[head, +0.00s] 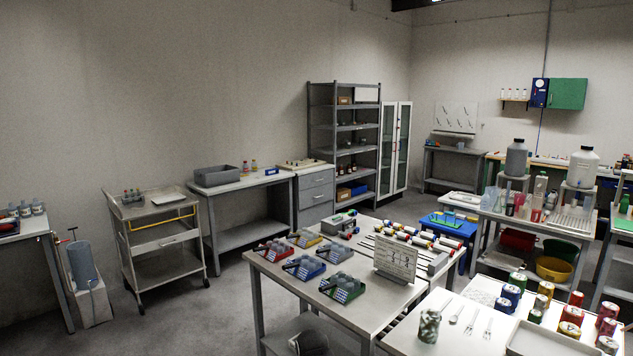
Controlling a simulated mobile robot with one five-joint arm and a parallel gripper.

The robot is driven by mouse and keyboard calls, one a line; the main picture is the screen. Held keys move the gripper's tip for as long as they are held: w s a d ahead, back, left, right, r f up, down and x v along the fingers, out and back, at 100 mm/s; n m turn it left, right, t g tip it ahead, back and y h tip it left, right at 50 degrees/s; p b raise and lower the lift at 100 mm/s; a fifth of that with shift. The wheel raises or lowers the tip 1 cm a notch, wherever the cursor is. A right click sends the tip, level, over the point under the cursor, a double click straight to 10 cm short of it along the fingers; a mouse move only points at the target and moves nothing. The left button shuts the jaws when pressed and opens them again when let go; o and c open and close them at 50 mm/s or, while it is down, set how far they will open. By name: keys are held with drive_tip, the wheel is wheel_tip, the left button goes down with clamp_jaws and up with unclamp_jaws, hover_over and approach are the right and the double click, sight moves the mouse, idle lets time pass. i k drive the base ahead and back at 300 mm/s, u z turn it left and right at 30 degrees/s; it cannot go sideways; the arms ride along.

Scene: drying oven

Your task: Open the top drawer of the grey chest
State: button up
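The grey chest (315,197) stands against the back wall, between a long grey table and a tall shelf rack. Its top drawer (316,180) looks shut, and another drawer front (316,197) shows below it. Some small items lie on the chest's light top (303,165). The chest's lower part is partly hidden by the worktable in front. My gripper is not in view.
A worktable (262,266) with coloured trays stands in front of the chest. A grey table (240,183) with a bin is left of it, then a wheeled trolley (160,240). The shelf rack (343,140) is on its right. Bare floor (215,300) lies at front left.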

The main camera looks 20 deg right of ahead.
sight(306, 181)
drive_tip(key=u, duration=0.55)
drive_tip(key=i, duration=6.4)
drive_tip(key=z, duration=2.65)
drive_tip(key=i, duration=0.95)
drive_tip(key=u, duration=0.1)
